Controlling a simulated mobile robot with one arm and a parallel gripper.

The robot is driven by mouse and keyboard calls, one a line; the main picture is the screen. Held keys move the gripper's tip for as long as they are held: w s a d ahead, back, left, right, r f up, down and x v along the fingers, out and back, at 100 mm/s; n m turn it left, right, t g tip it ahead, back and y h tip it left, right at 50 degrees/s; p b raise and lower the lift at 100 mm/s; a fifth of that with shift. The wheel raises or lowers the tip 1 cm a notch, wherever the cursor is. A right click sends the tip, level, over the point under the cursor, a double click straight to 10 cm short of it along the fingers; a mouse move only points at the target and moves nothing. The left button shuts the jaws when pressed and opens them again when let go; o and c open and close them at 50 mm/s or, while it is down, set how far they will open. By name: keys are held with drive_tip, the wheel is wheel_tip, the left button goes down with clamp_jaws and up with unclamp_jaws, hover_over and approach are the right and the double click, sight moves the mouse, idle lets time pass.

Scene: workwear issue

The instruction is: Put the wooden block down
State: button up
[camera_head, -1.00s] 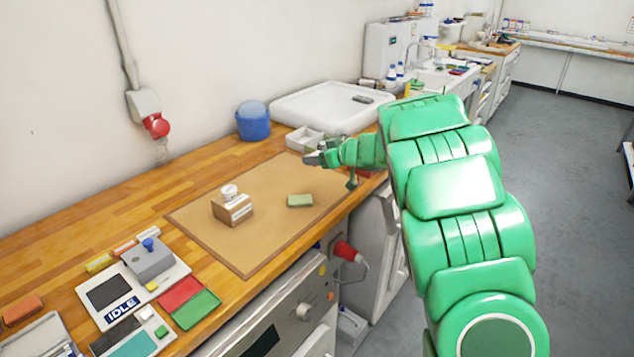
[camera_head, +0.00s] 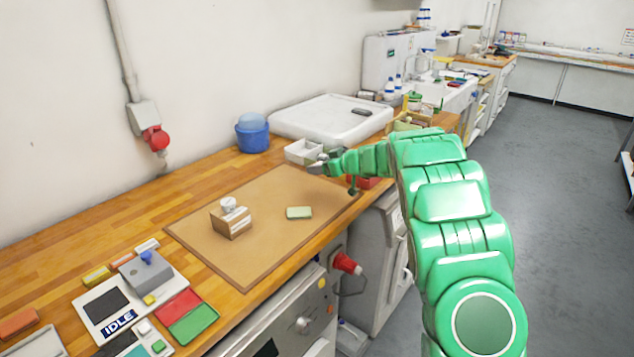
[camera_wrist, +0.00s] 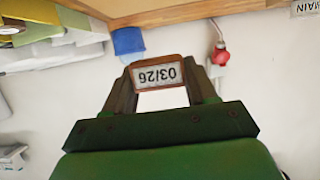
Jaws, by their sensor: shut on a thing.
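My gripper (camera_head: 318,167) is shut on the wooden block (camera_wrist: 158,62). In the wrist view the block is a brown piece with a pale label reading "03/26" upside down, held between the fingertips (camera_wrist: 160,85). In the head view the gripper is by the far right end of the brown mat (camera_head: 265,250), near a small white tray (camera_head: 303,151). The block is too small to make out there. I cannot tell its exact height above the bench.
A blue tub (camera_head: 252,135) and a large white tray (camera_head: 330,120) are behind. Much of the mat is bare.

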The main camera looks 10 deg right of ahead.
drive_tip(key=w+f, duration=0.2)
drive_tip(key=w, duration=0.1)
drive_tip(key=w+f, duration=0.3)
drive_tip(key=shift+a+f, duration=0.1)
drive_tip(key=shift+f, duration=0.05)
drive_tip(key=shift+w+f, duration=0.45)
drive_tip(key=shift+f, duration=0.25)
drive_tip(key=shift+w+f, duration=0.1)
drive_tip(key=shift+f, duration=1.4)
drive_tip(key=shift+f, duration=0.45)
